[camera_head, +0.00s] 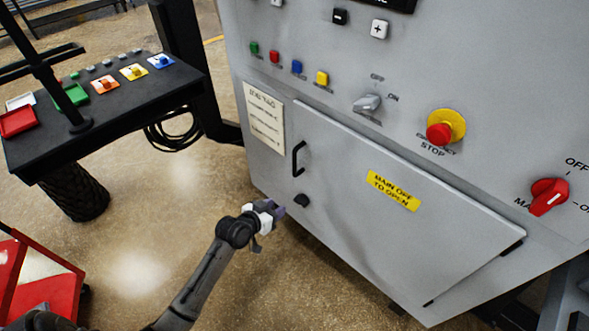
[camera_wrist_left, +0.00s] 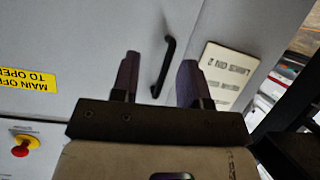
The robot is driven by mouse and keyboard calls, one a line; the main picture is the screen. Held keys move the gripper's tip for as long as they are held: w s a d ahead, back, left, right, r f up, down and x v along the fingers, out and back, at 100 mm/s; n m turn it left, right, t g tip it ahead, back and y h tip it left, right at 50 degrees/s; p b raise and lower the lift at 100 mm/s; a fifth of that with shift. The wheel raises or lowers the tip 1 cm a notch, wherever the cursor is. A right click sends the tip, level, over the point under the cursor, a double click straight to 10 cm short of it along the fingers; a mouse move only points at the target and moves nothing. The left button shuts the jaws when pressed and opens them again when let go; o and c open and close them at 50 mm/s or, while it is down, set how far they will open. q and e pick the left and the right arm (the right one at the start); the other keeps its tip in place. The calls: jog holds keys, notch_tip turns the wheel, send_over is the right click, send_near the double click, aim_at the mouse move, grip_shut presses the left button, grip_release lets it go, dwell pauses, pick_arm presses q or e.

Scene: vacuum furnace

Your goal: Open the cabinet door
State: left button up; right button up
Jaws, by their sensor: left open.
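The grey cabinet door (camera_head: 345,210) is closed on the front of the furnace cabinet, with a yellow "MAIN OFF TO OPEN" label (camera_head: 394,190). In the left wrist view the handle (camera_wrist_left: 164,66) appears between the two open fingers (camera_wrist_left: 159,70), with no visible contact. My right gripper is not in view.
Above the door are coloured buttons, a grey switch (camera_head: 367,103), an emergency stop (camera_head: 440,132) and a red main switch (camera_head: 549,196). A black control console (camera_head: 105,92) stands at the left. A red object (camera_head: 40,275) is at the lower left. Floor before the door is clear.

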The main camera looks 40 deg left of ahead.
aim_at(295, 173)
pick_arm(q)
notch_tip(295, 173, up, 5)
jog(key=w+a+t+y, duration=0.2)
jog(key=a+t+y, duration=0.1)
jog(key=t, duration=0.2)
jog(key=w+b, duration=0.1)
jog(key=w, duration=0.3)
jog(key=w+b, duration=0.1)
jog(key=w, duration=0.3)
jog(key=w+a+b, duration=0.1)
jog(key=w+b, duration=0.1)
jog(key=w, duration=0.3)
jog(key=shift+a, duration=0.1)
grip_shut()
